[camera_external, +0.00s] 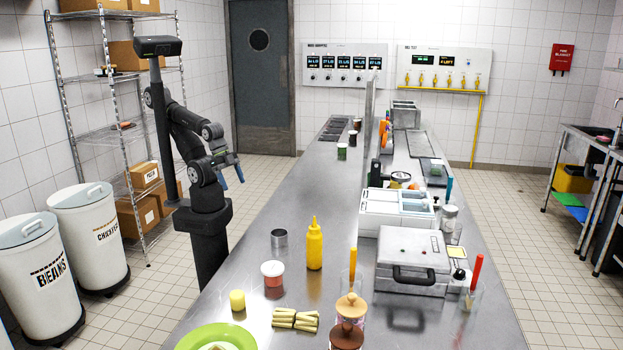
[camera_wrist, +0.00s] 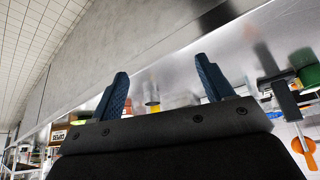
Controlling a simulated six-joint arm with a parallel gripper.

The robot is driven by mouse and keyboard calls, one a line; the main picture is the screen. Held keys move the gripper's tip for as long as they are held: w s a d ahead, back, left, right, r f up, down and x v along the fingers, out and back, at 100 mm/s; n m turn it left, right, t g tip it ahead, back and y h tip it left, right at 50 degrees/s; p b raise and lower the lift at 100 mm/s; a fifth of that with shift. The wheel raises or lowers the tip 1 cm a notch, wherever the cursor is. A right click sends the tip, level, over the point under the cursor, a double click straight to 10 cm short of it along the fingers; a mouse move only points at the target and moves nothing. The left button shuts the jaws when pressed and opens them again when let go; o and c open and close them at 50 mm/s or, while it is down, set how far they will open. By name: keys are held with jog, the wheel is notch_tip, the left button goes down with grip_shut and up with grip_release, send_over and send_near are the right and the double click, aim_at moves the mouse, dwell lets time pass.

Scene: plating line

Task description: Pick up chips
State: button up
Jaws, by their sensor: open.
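The chips (camera_external: 296,318) are a small pile of pale yellow sticks lying on the near part of the steel counter. They sit to the right of a green plate (camera_external: 249,333), which is cut off by the bottom edge. My gripper (camera_external: 232,172) is beside the counter's left edge, well behind and to the left of the chips. Its two blue fingers stand apart with nothing between them in the wrist view (camera_wrist: 161,75). I cannot make out the chips in the wrist view.
A grey press (camera_external: 412,262) is farther right. The counter's left middle is clear.

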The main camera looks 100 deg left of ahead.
jog(key=shift+r, duration=0.1)
jog(key=w+d+r+n+y, duration=0.1)
jog(key=w+d+r, duration=0.7)
jog(key=w+d, duration=0.3)
jog(key=w+d+r+n, duration=0.1)
jog(key=w+d+r, duration=0.6)
jog(key=w+d, duration=0.4)
jog(key=w+d+f+n, duration=0.1)
jog(key=w+d, duration=0.2)
jog(key=d, duration=0.5)
jog(key=w+d, duration=0.4)
jog(key=d, duration=0.3)
jog(key=d+f+n+t+y, duration=0.1)
jog(key=d+f, duration=0.3)
jog(key=d, duration=0.5)
jog(key=d+f+n+t, duration=0.1)
jog(key=d+f, duration=0.4)
jog(key=d, duration=0.5)
send_over(290, 313)
jog(key=s, duration=0.3)
jog(key=f, duration=0.9)
jog(key=shift+w+a+f, duration=0.15)
jog(key=shift+a, duration=0.15)
jog(key=shift+s+x, duration=0.25)
jog(key=shift+x, duration=2.45)
jog(key=shift+d+f, duration=0.15)
jog(key=shift+f, duration=0.05)
jog(key=c, duration=1.1)
